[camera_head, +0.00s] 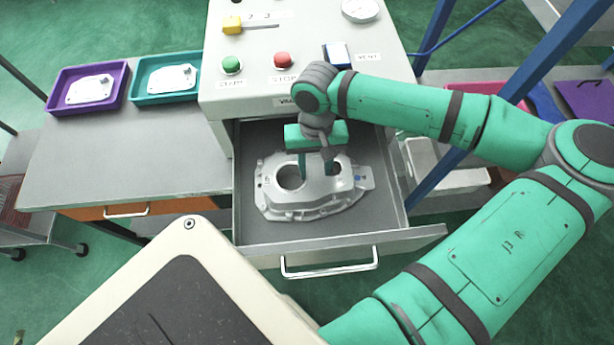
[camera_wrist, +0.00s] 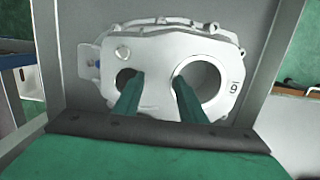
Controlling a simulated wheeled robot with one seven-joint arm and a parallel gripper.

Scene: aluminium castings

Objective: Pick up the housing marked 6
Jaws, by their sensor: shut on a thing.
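A grey cast aluminium housing (camera_head: 283,208) lies flat in the open drawer (camera_head: 260,231). In the wrist view the housing (camera_wrist: 150,50) shows a large round bore on the right and a smaller one on the left. A small dark digit (camera_wrist: 233,87) with a line beside it is marked near its right edge; it looks like a 6 or 9, turned. My gripper (camera_head: 317,170) points down from above, one finger at each bore, shut on the wall between them. In the wrist view my gripper (camera_wrist: 158,86) hides part of that wall.
The drawer's walls and front with its handle (camera_head: 330,271) surround the housing closely. A control cabinet (camera_head: 300,60) with buttons stands behind. Purple (camera_head: 58,105) and teal trays (camera_head: 146,97) with pale plates sit on the left bench (camera_head: 130,150). A blue post (camera_head: 435,180) stands on the right.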

